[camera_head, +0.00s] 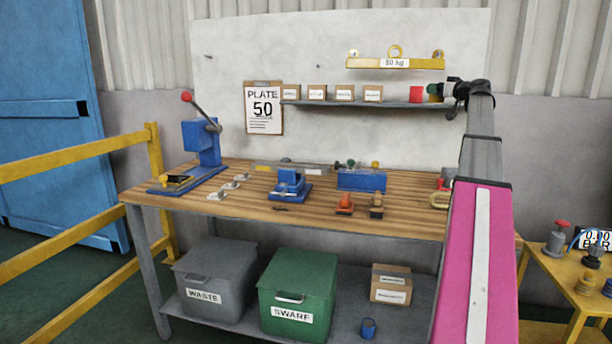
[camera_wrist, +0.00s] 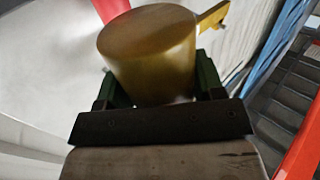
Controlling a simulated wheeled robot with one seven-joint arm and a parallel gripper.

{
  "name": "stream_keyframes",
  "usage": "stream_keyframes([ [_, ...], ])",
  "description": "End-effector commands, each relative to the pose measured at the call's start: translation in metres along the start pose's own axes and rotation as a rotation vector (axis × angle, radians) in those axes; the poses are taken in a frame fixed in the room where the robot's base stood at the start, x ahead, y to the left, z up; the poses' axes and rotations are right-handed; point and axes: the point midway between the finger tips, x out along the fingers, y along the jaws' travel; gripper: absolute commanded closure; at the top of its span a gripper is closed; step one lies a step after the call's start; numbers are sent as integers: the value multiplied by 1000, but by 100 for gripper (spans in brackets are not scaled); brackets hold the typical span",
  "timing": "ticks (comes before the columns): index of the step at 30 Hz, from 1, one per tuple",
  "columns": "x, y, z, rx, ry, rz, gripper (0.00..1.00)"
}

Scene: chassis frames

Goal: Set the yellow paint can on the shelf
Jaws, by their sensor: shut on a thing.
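My gripper (camera_wrist: 155,82) is shut on the yellow paint can (camera_wrist: 150,45), which sits between its two green fingers in the wrist view. In the head view my gripper (camera_head: 449,92) is at the right end of the grey wall shelf (camera_head: 335,103). A small green and orange patch shows there beside the red can (camera_head: 416,93). The held can is too small and covered there to make out clearly. I cannot tell whether it touches the shelf.
Several small cardboard boxes (camera_head: 345,92) stand on the shelf, left of the red can. A yellow lifting beam (camera_head: 395,63) is on the wall above. Below is a wooden workbench (camera_head: 240,205) with tools. Bare shelf shows between the boxes and red can.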

Motion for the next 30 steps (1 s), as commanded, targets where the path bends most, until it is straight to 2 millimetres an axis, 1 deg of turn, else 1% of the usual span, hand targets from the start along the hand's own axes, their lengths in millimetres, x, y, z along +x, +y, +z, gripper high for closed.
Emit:
stream_keyframes([
  [20,2,-2,0,0,1,0,74],
  [27,21,-22,6,0,0,-1,74],
  [30,35,-22,6,0,1,-1,74],
])
